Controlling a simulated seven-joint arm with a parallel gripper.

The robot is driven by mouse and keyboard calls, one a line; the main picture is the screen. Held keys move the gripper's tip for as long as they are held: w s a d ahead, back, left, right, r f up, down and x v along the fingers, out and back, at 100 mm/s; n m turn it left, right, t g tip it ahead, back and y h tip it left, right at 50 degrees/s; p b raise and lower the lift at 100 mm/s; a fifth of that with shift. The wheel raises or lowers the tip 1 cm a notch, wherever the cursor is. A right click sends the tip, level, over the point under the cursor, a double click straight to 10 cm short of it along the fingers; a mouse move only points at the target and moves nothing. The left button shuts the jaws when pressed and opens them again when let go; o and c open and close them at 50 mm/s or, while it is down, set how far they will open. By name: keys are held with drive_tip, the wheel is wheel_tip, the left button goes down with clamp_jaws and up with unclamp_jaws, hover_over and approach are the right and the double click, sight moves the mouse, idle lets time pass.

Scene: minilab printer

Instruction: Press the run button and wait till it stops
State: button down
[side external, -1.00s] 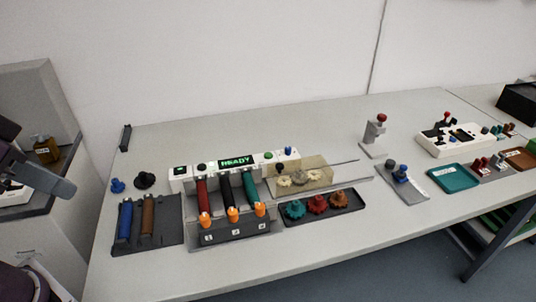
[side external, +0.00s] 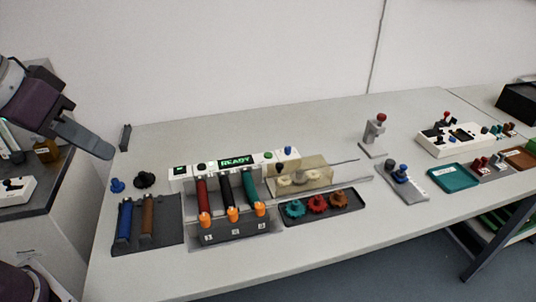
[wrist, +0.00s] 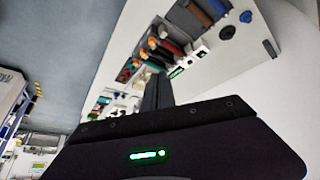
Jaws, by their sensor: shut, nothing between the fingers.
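The printer's white control panel (side external: 220,166) stands on the table, with a green display (side external: 237,161) reading READY. A green button (side external: 268,155) and a blue knob (side external: 288,150) sit right of the display, and a black knob (side external: 202,166) sits left of it. I cannot tell from labels which one is the run button. Red, black and green rollers (side external: 226,190) with orange ends lie in front of the panel. My gripper (side external: 108,153) is shut and empty, in the air left of the printer, apart from every button. In the wrist view the shut fingers (wrist: 157,90) point toward the table.
A dark tray (side external: 170,237) with blue and brown rollers lies left of the printer. A tray of coloured gears (side external: 319,205) and a clear-covered gear box (side external: 305,176) are to its right. A post with a red knob (side external: 375,135) stands farther right. The back of the table is clear.

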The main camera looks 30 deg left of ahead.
drive_tip(key=w+d+r+n, duration=0.1)
drive_tip(key=w+d+n, duration=0.1)
drive_tip(key=w, duration=1.1)
drive_tip(key=n+t, duration=0.3)
drive_tip(key=n, duration=0.3)
hover_over(266, 156)
wheel_tip(266, 156, down, 18)
drive_tip(key=shift+r, duration=0.25)
drive_tip(key=shift+f, duration=4.4)
drive_tip(key=shift+f, duration=0.1)
drive_tip(key=shift+f, duration=0.3)
